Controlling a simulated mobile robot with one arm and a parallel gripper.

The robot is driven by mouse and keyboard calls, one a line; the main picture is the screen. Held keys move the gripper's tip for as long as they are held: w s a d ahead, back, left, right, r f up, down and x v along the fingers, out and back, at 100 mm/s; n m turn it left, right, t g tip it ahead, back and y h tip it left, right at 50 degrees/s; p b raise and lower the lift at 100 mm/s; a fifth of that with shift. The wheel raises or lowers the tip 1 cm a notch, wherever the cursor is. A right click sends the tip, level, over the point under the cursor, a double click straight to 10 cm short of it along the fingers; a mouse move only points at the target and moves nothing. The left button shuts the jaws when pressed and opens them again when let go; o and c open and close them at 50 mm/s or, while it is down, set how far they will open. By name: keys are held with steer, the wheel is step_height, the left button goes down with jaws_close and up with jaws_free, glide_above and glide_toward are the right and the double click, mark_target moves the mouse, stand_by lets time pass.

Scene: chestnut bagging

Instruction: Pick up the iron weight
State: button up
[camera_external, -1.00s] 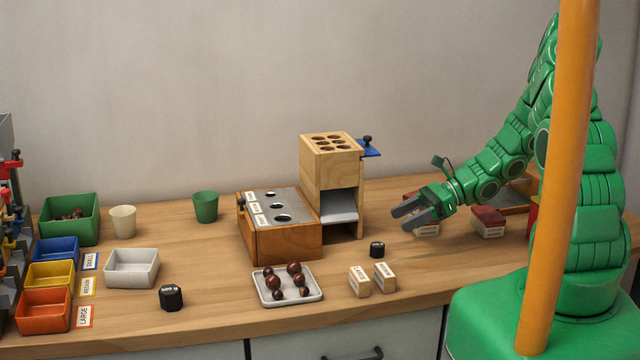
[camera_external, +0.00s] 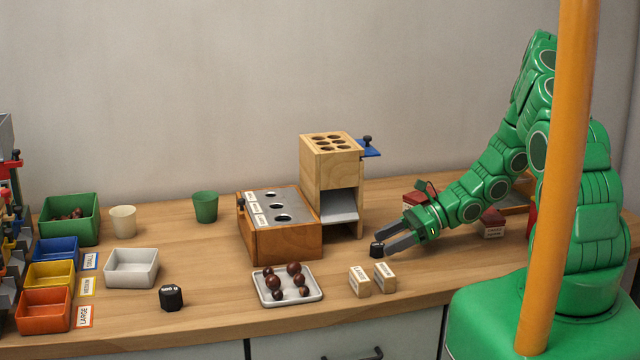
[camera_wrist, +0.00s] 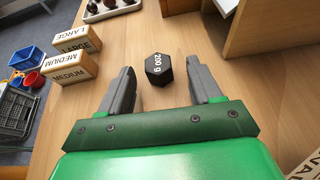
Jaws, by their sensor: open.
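A small black hexagonal weight (camera_wrist: 158,70) marked "200 g" stands on the table in the wrist view, just beyond and between my fingertips. It also shows in the external view (camera_external: 376,249), partly hidden by my gripper (camera_external: 385,246). I cannot tell from the pictures which weight is the iron one.
Two wooden blocks labelled LARGE (camera_wrist: 78,40) and MEDIUM (camera_wrist: 70,68) stand left of the weight. A white tray of chestnuts (camera_external: 260,295) lies farther left. A wooden dispenser (camera_external: 345,175) stands behind.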

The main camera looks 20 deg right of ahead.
mark_target(381, 244)
steer(key=shift+x, duration=1.75)
steer(key=shift+s+r, duration=0.1)
steer(key=shift+s, duration=0.05)
steer(key=shift+c, duration=0.3)
steer(key=c, duration=1.1)
